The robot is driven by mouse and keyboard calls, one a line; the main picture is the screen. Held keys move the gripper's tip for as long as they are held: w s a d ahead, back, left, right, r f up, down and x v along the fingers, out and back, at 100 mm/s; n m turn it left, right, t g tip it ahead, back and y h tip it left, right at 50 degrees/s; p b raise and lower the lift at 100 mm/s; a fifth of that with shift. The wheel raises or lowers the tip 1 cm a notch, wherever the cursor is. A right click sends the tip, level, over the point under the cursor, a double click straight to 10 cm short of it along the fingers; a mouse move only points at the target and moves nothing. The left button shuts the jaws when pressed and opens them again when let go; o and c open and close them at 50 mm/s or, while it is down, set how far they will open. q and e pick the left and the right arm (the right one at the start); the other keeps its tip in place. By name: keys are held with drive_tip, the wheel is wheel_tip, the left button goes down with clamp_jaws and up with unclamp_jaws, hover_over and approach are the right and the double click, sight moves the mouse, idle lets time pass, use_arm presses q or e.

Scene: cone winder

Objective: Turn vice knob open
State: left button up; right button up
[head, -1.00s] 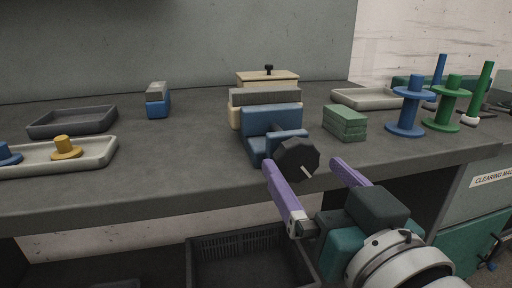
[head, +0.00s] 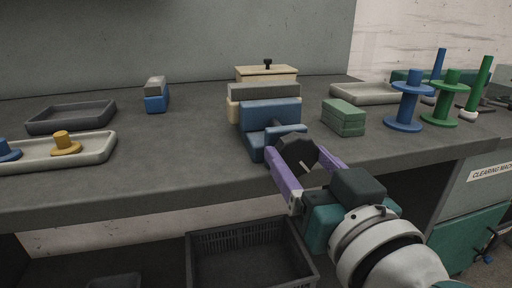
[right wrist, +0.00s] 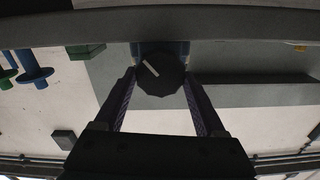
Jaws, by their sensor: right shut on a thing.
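The blue vice (head: 268,120) stands at the front edge of the bench, with its dark round knob (head: 299,154) facing me. In the right wrist view the knob (right wrist: 159,74) shows a pale mark slanting to the upper left. My right gripper (head: 304,160) has its purple fingers on either side of the knob, shut on it. The fingers also flank the knob in the right wrist view (right wrist: 160,88). The finger on the far right is partly hidden behind the knob. My left gripper is not in view.
A green block stack (head: 343,117) sits right of the vice, with blue (head: 408,106) and green (head: 446,98) spools beyond. A pale tray (head: 98,153) and a dark tray (head: 72,116) lie left. A black crate (head: 250,262) is below.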

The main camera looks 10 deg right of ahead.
drive_tip(key=c, duration=0.4)
